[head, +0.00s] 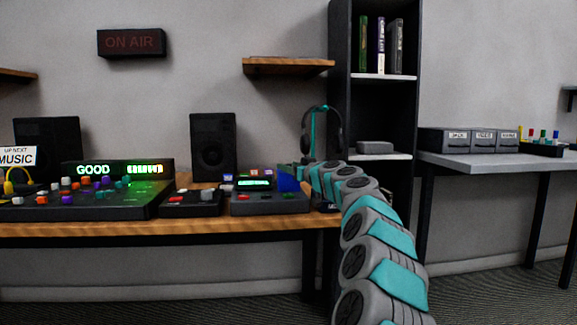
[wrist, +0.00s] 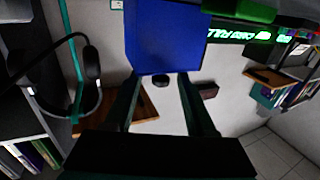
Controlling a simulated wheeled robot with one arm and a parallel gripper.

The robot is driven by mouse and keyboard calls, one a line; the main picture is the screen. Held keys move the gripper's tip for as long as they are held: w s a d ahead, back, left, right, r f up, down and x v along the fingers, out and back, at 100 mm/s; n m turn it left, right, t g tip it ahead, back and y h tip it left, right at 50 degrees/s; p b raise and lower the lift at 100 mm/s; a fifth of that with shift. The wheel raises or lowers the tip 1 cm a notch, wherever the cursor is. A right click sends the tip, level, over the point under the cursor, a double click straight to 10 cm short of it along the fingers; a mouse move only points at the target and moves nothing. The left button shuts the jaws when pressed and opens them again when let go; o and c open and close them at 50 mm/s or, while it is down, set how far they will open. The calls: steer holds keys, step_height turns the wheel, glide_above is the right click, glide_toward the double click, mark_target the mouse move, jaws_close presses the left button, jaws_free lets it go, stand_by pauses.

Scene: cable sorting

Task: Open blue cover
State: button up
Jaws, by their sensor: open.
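The blue cover (head: 288,180) stands at the right side of a grey control box (head: 268,205) near the right end of the wooden desk. In the wrist view, the blue cover (wrist: 165,38) is a broad flat panel just ahead of my fingertips. My gripper (wrist: 158,80) is open, with one dark finger on each side and nothing clearly held between them. The lower edge of the cover lies close to the tips; I cannot tell whether they touch it. In the head view, my arm hides most of the gripper and the desk's right end.
A headphone stand (head: 322,135) is close behind my arm. A smaller button box (head: 191,203) and a mixing console (head: 85,200) lie to the left. A tall dark shelf (head: 375,110) rises behind my arm.

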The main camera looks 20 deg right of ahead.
steer(key=shift+w+a, duration=0.15)
steer(key=shift+w, duration=0.5)
steer(key=shift+c, duration=0.3)
jaws_close()
stand_by(0.8)
